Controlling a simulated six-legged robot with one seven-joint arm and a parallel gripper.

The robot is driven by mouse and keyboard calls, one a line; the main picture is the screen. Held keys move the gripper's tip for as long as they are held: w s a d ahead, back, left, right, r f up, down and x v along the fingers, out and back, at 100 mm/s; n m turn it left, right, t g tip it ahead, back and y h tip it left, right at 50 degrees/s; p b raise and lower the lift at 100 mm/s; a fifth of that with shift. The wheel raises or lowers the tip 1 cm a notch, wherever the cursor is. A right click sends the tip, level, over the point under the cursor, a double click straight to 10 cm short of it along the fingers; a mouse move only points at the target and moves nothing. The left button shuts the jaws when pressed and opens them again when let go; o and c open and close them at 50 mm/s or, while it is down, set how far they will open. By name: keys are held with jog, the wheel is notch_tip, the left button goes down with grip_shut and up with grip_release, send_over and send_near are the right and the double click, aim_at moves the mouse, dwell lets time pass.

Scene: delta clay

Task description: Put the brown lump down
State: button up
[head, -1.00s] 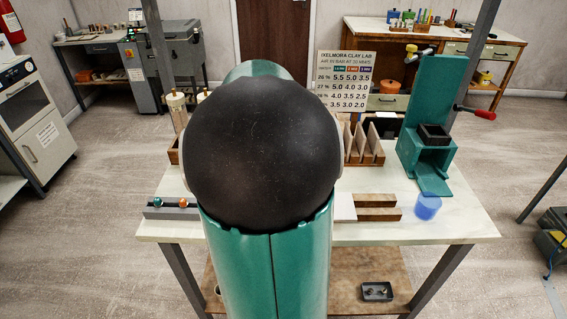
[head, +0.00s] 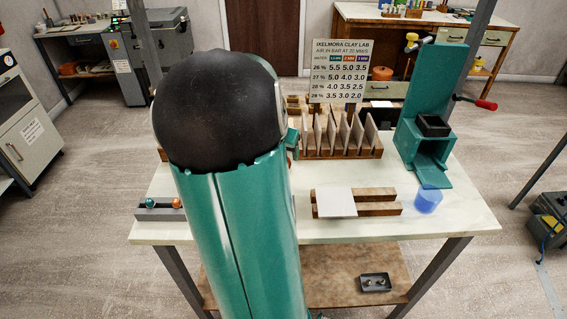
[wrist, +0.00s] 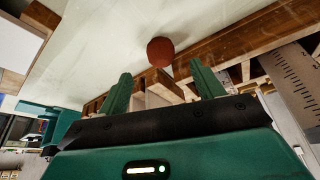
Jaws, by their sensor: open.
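The brown lump (wrist: 160,51) shows in the wrist view as a rounded reddish-brown piece against the pale worktop (wrist: 100,45), with a dark shadow beside it. It appears to rest on that surface, close to a wooden edge. My gripper (wrist: 161,70) is open, with its two green fingers apart. The lump is just beyond the fingertips, between their lines, and no finger visibly touches it. In the head view my arm hides the lump and the fingers.
A wooden rack (head: 340,153) with upright slats stands at the back of the table (head: 455,212). A white tile (head: 336,203) lies on wooden bars at the front. The front right is mostly clear.

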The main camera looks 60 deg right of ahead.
jog(key=shift+x, duration=2.75)
jog(key=shift+w+a, duration=0.1)
jog(key=c, duration=1.2)
